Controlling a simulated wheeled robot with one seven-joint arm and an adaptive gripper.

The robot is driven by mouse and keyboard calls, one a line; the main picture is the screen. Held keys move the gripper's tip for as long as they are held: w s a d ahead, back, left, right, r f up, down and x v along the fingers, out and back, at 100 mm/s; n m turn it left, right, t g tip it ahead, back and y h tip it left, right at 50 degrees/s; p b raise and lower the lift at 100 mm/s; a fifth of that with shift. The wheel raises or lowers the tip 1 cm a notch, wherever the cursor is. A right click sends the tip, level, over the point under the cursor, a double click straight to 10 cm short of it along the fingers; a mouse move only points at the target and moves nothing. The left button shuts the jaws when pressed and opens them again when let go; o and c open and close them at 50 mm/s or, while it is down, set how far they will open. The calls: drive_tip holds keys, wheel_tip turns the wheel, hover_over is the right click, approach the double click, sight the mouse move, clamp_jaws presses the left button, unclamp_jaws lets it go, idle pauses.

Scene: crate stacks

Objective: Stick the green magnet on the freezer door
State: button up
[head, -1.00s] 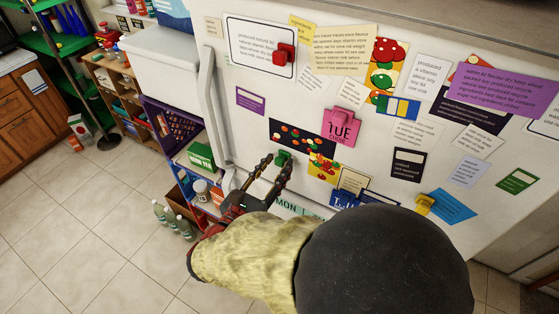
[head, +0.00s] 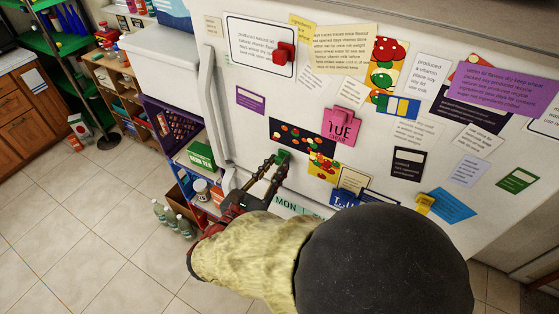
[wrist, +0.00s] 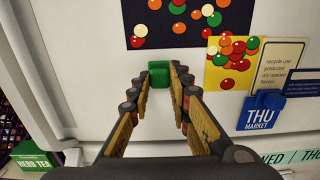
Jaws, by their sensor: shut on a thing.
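The green magnet (head: 283,157) is a small block at the lower edge of the dark card with coloured dots on the white door (head: 225,105). In the wrist view, the magnet (wrist: 160,74) sits between my fingertips, in front of the white door surface just below the dark card. My gripper (head: 279,161) is shut on it, with one finger on each side; it also shows in the wrist view (wrist: 161,76). I cannot tell whether the magnet's back touches the door.
A red magnet (head: 283,54), a pink one (head: 341,127), a blue one (head: 343,199) and a yellow one (head: 425,203) hold papers on the door. A long door handle (head: 209,110) runs at the left. Shelves with a green box (head: 201,154) stand left of the fridge.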

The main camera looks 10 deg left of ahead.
drive_tip(key=shift+c, duration=0.8)
drive_tip(key=v, duration=0.5)
drive_tip(key=shift+p, duration=0.4)
idle(0.5)
